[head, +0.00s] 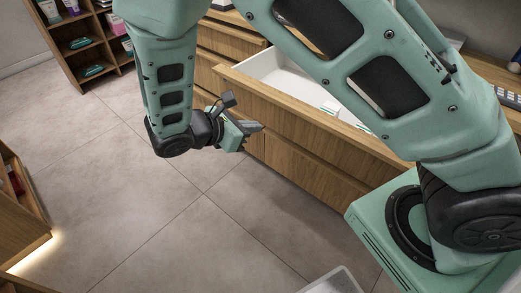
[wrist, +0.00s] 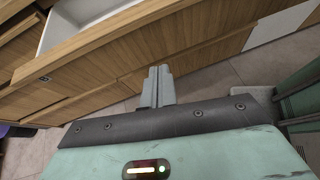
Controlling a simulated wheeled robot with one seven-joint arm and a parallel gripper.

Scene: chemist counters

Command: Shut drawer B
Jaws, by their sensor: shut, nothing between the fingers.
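An open drawer (head: 310,120) with a wooden front and white inside sticks out from the wooden counter in the head view. Small white and green boxes lie in it. My gripper (head: 256,127) is shut and empty, close in front of the drawer front. In the wrist view the shut fingers (wrist: 157,75) point toward the wooden front (wrist: 140,58), with the white drawer inside (wrist: 80,20) beyond. I cannot tell whether the fingertips touch the wood. My arm hides part of the drawer.
Other shut drawers (head: 213,75) are to the left of the open one. A shelf unit (head: 85,55) with goods stands at the back left. Another wooden unit (head: 20,225) is at the left edge. The tiled floor (head: 130,200) between them is clear.

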